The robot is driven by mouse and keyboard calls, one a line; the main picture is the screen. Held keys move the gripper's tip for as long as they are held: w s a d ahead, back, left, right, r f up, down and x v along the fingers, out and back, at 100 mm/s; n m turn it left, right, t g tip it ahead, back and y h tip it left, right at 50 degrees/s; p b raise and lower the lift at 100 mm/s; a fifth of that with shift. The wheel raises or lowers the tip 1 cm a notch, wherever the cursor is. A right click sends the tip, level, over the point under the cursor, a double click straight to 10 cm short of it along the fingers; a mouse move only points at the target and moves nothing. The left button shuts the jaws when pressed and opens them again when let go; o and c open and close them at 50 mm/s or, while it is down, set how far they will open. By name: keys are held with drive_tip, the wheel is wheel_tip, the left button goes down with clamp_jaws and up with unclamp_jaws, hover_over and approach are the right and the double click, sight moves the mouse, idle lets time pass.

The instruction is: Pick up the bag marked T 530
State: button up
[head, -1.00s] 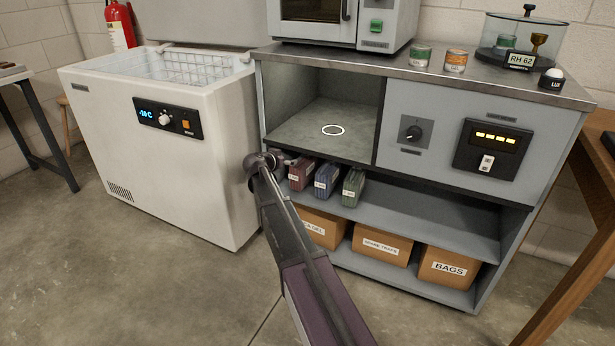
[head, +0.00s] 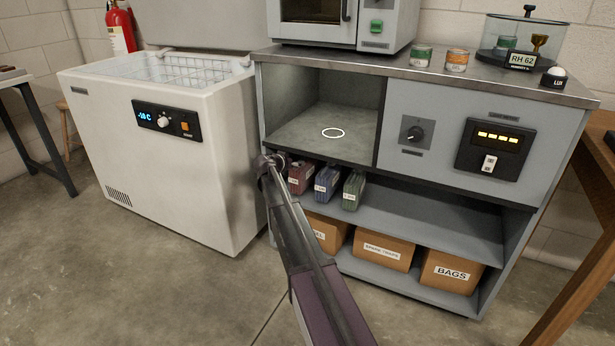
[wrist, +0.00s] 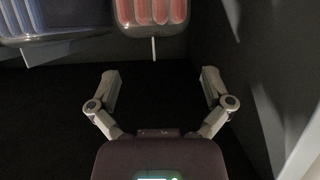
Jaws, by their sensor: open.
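Three bags stand side by side on the middle shelf in the head view: a red bag (head: 300,179), a blue bag (head: 327,184) and a green bag (head: 353,191). Each has a small white tag, too small to read, so I cannot tell which is T 530. My gripper (head: 274,160) is at the left end of this shelf, just left of the red bag. In the wrist view my gripper (wrist: 161,76) is open and empty. The red bag (wrist: 152,12) lies ahead of the gap between the fingers, and the blue bag (wrist: 55,14) is at the upper left.
The cabinet's side wall (wrist: 258,85) runs close to the right finger. Cardboard boxes, one marked BAGS (head: 450,272), stand on the lower shelf. A chest freezer (head: 165,165) stands left of the cabinet. The shelf right of the green bag (head: 430,220) is clear.

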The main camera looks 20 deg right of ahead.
sight(303, 160)
drive_tip(key=shift+b+x, duration=0.3)
drive_tip(key=shift+x, duration=1.15)
drive_tip(key=shift+r, duration=0.1)
drive_tip(key=b+x, duration=0.1)
drive_tip(key=x, duration=0.1)
drive_tip(key=b+x, duration=0.1)
drive_tip(key=x, duration=0.1)
drive_tip(key=shift+s+f, duration=0.1)
drive_tip(key=shift+f, duration=0.2)
drive_tip(key=shift+w+d+f, duration=0.15)
drive_tip(key=shift+w+d, duration=0.15)
drive_tip(key=shift+d, duration=0.2)
drive_tip(key=c, duration=1.1)
drive_tip(key=shift+r, duration=0.2)
